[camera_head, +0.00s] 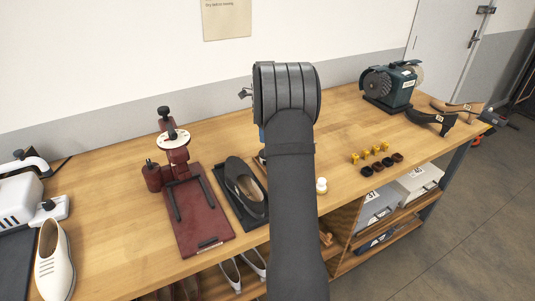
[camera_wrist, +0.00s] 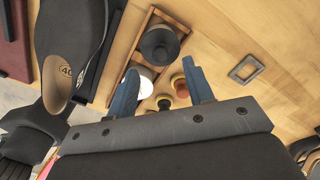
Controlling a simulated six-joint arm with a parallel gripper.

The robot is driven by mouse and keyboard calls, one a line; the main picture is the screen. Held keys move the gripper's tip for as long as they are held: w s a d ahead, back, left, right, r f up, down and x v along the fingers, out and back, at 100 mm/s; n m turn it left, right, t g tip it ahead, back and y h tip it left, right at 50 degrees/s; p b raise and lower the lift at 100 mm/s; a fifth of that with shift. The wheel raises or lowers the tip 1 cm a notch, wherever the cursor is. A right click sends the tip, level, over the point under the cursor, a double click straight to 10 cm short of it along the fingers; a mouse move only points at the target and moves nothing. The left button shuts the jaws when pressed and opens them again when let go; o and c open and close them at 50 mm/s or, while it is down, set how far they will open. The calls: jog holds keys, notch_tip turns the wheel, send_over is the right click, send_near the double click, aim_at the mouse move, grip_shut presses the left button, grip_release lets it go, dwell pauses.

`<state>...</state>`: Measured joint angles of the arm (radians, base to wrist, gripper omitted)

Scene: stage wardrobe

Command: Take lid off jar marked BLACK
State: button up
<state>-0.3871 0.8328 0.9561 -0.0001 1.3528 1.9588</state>
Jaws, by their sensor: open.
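A wooden tray (camera_wrist: 142,28) holds a large dark round-topped jar (camera_wrist: 160,45), seen from above in the wrist view. A white round object (camera_wrist: 146,86) is partly behind the left finger. Smaller pots, one with a reddish-brown top (camera_wrist: 181,84) and a dark one (camera_wrist: 164,103), sit between the fingers lower in the view. No BLACK marking is readable, so I cannot tell which jar bears it. My gripper (camera_wrist: 160,68) is open and empty, its blue fingers apart above the tray area. In the head view my arm hides the gripper and most of the tray.
A dark shoe (camera_wrist: 71,55) lies left of my gripper. A small white-topped bottle (camera_head: 321,186) stands right of my arm. A rectangular frame (camera_wrist: 235,74) lies on the bench.

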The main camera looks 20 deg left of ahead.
jog(key=shift+s+d+f, duration=0.1)
jog(key=shift+d+f, duration=0.1)
jog(key=shift+f, duration=1.3)
jog(key=shift+d+f, duration=0.2)
jog(key=shift+f, duration=1.3)
grip_shut()
jog(key=shift+r, duration=0.1)
